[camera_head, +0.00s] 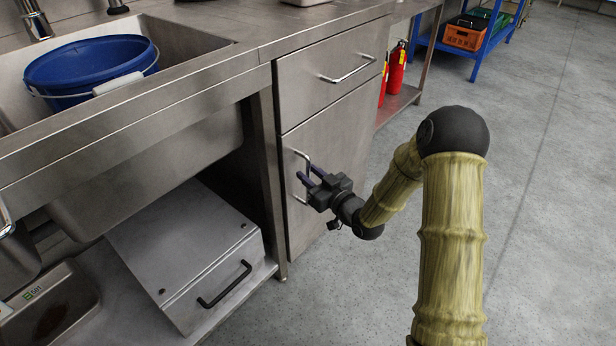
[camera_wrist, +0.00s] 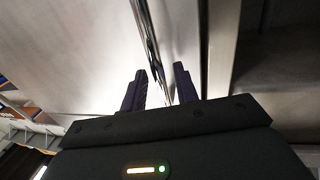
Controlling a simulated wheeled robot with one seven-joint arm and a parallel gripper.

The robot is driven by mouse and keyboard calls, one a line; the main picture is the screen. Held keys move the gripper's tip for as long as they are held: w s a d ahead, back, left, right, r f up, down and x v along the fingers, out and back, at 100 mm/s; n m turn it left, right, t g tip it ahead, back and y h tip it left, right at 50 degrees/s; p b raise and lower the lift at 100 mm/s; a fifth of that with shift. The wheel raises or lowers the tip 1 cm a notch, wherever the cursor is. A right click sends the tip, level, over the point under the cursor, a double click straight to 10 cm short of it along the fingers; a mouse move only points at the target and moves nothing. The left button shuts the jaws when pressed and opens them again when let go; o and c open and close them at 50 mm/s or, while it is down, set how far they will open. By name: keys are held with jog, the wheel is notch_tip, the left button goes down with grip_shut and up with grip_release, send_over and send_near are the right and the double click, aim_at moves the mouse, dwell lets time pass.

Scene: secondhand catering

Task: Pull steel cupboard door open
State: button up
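The steel cupboard door (camera_head: 345,128) is under a drawer, right of the sink, and looks closed. Its upright bar handle (camera_head: 295,153) is near the door's left edge. My gripper (camera_head: 308,176) is at the handle, with its two dark fingers pointing at the door and covering part of the bar. In the wrist view the fingers of my gripper (camera_wrist: 160,85) are apart. The shiny handle bar (camera_wrist: 151,40) runs down toward the gap between them. I cannot tell whether either finger touches it.
A drawer with a bar handle (camera_head: 348,70) is above the door. Left are a blue bucket (camera_head: 92,68) in the sink and a steel box (camera_head: 185,250) on the lower shelf. Red extinguishers (camera_head: 396,68) stand beyond the cupboard. The grey floor (camera_head: 545,220) at right is clear.

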jog(key=shift+w+a, duration=0.45)
jog(key=shift+w, duration=0.05)
grip_shut()
jog(key=shift+s+d, duration=0.1)
jog(key=shift+s, duration=0.05)
